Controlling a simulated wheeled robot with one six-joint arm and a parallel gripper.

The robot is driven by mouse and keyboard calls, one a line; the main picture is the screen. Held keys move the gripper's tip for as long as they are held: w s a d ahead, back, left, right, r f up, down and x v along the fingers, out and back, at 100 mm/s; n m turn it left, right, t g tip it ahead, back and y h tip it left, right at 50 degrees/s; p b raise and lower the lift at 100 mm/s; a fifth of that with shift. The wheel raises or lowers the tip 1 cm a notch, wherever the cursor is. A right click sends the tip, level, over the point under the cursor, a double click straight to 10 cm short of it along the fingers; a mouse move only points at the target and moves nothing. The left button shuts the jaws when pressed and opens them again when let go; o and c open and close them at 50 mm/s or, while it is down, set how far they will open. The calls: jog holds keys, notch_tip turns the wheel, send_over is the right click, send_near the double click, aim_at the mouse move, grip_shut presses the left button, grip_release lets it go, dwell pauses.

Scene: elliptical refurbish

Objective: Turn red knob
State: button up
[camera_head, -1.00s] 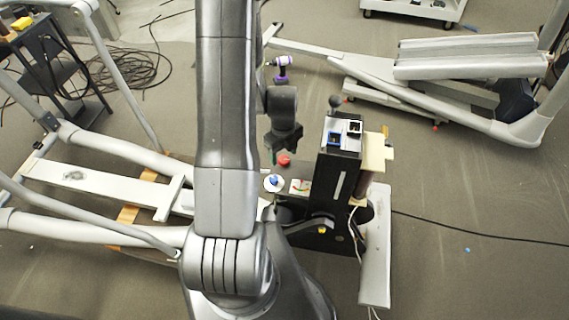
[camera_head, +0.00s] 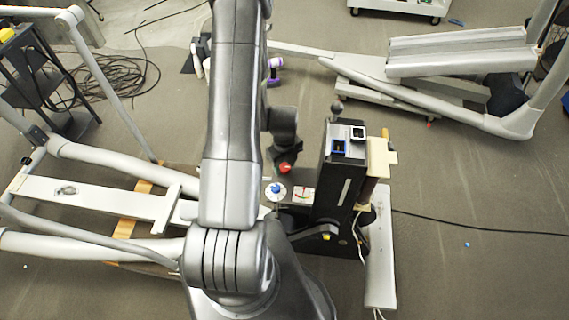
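The red knob (camera_head: 285,168) sits on a dark panel between my arm and the black upright box. My gripper (camera_head: 284,157) points down at the knob's far side, dark and small in the view. Its fingers are close to the knob or touching it; I cannot tell which. Whether the fingers are open or shut does not show clearly. The knob's near face is visible.
A blue knob (camera_head: 276,188) on a white disc and a small gauge (camera_head: 304,195) sit just nearer than the red knob. The black box (camera_head: 338,185) rises close on the right. Grey elliptical machine frames (camera_head: 105,190) lie left and at the back right.

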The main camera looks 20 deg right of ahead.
jog(key=c, duration=0.6)
